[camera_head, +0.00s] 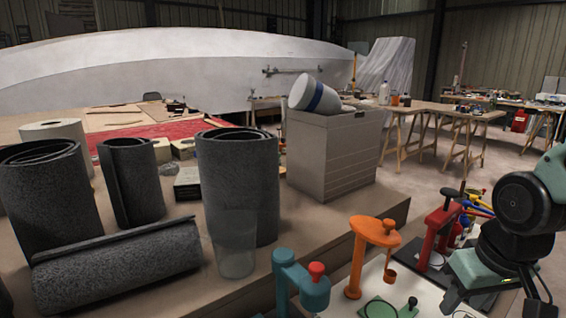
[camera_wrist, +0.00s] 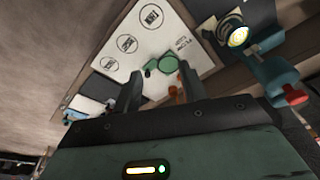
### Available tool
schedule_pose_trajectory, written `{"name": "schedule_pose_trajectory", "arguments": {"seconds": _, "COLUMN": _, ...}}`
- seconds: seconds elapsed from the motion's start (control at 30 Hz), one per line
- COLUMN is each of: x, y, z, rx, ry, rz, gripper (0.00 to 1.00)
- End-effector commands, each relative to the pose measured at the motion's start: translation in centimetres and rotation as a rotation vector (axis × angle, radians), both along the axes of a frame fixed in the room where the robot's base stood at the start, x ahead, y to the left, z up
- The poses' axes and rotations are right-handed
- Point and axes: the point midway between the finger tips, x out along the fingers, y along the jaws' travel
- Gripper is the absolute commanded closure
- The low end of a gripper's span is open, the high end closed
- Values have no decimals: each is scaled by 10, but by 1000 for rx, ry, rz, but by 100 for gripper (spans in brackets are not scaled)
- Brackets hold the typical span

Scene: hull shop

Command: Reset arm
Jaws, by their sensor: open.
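My arm, black and pale green, shows at the right edge of the head view, above the end of the near bench. My gripper's fingers are not clear there. In the wrist view my gripper (camera_wrist: 158,88) is open, its two dark fingers apart with nothing held between them. It is above a white board (camera_wrist: 160,30) with printed circles. Part of an orange thing is hidden behind the right finger.
A teal stand (camera_head: 300,285), an orange stand (camera_head: 368,250) and a red stand (camera_head: 440,225) are left of my arm. Dark grey rolls (camera_head: 50,205), a clear cup (camera_head: 235,243) and a grey drawer box (camera_head: 335,155) occupy the bench. Open floor (camera_head: 420,180) lies behind.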

Motion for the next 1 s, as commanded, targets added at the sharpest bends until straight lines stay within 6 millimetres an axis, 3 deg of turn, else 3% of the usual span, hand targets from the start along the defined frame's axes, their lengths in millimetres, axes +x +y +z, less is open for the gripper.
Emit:
{"name": "schedule_pose_trajectory", "arguments": {"seconds": 0.03, "x": -6, "y": 17, "z": 17, "rx": 2, "ry": 13, "rz": 52, "gripper": 58}}
{"name": "schedule_pose_trajectory", "arguments": {"seconds": 0.17, "x": -27, "y": 58, "z": 41, "rx": 5, "ry": 52, "rz": 178, "gripper": 58}}
{"name": "schedule_pose_trajectory", "arguments": {"seconds": 0.43, "x": -96, "y": 133, "z": 94, "rx": -19, "ry": 146, "rz": 482, "gripper": 58}}
{"name": "schedule_pose_trajectory", "arguments": {"seconds": 0.6, "x": -122, "y": 149, "z": 105, "rx": -36, "ry": 176, "rz": 572, "gripper": 58}}
{"name": "schedule_pose_trajectory", "arguments": {"seconds": 1.0, "x": -124, "y": 150, "z": 103, "rx": -37, "ry": 178, "rz": 577, "gripper": 58}}
